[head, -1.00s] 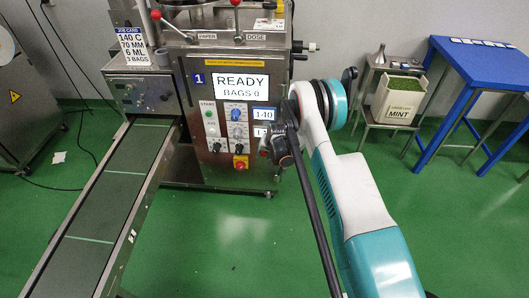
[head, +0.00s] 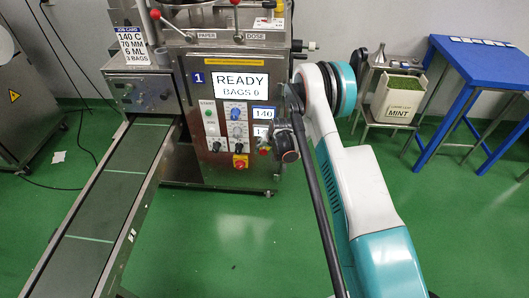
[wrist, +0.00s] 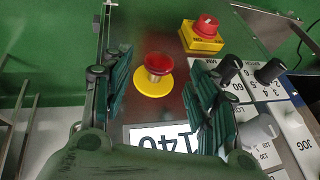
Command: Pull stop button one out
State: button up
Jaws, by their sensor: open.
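Stop button one is a red mushroom button (wrist: 158,65) on a yellow ring, standing out from the steel panel in the wrist view. In the head view it is a small red spot (head: 264,150) at the panel's lower right, close to my gripper (head: 284,147). In the wrist view my gripper (wrist: 156,88) is open, with one dark green finger on each side of the button in the picture. I see clear gaps between the fingers and the button. The depth between fingertips and button is hard to tell.
A red rotary switch on a yellow base (wrist: 203,35) sits near the button. Black knobs (wrist: 229,67) and a white display (wrist: 165,138) are close to the right finger. The machine screen (head: 240,84) reads READY, BAGS 0. A conveyor (head: 110,205) runs on the left.

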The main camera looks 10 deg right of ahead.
jog(key=a+v, duration=0.1)
jog(key=v, duration=0.6)
jog(key=shift+s+d+r, duration=0.15)
jog(key=shift+d+r, duration=0.15)
jog(key=shift+d, duration=0.2)
jog(key=s+r+n, duration=0.1)
jog(key=s+r, duration=0.3)
jog(key=r, duration=0.6)
jog(key=s+a+r, duration=0.1)
jog(key=s+r, duration=0.4)
jog(key=r, duration=0.4)
jog(key=s+r+n, duration=0.1)
jog(key=s+r, duration=0.3)
jog(key=r, duration=0.6)
jog(key=s+r+n+t+h, duration=0.1)
jog(key=s+r, duration=0.7)
jog(key=s, duration=0.5)
jog(key=s+n+t, duration=0.1)
jog(key=s, duration=1.4)
jog(key=shift+a+f, duration=0.2)
jog(key=shift+f, duration=0.15)
